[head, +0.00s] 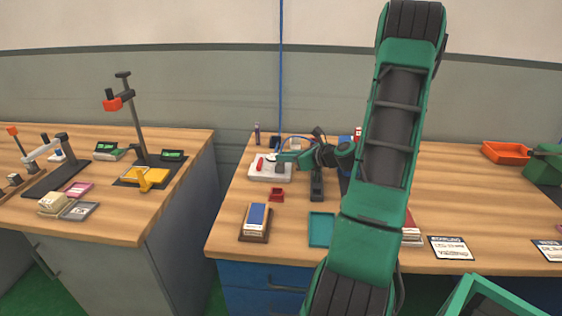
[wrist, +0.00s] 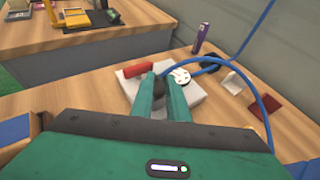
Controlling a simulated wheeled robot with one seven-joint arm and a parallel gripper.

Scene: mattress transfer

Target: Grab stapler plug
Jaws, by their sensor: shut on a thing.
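The stapler plug shows in the wrist view as a round white face with small dark marks (wrist: 181,77), at the fingertips of my gripper (wrist: 162,84). A blue cable runs beside it. My gripper's green fingers are shut on the plug, which hides most of its body. In the head view my gripper (head: 283,156) is over the white block (head: 268,175) on the right-hand desk, and the plug is too small to make out. A red piece (wrist: 137,69) sits on the block, left of the fingers. I cannot tell whether the plug touches the block.
The blue cable (wrist: 262,90) loops right of the fingers, near a black piece (wrist: 209,63). A purple marker (wrist: 201,38) stands behind. A red stapler-like item (head: 277,195), a blue-topped stack (head: 256,218) and a teal tray (head: 321,229) lie in front. An orange tray (head: 507,152) is far right.

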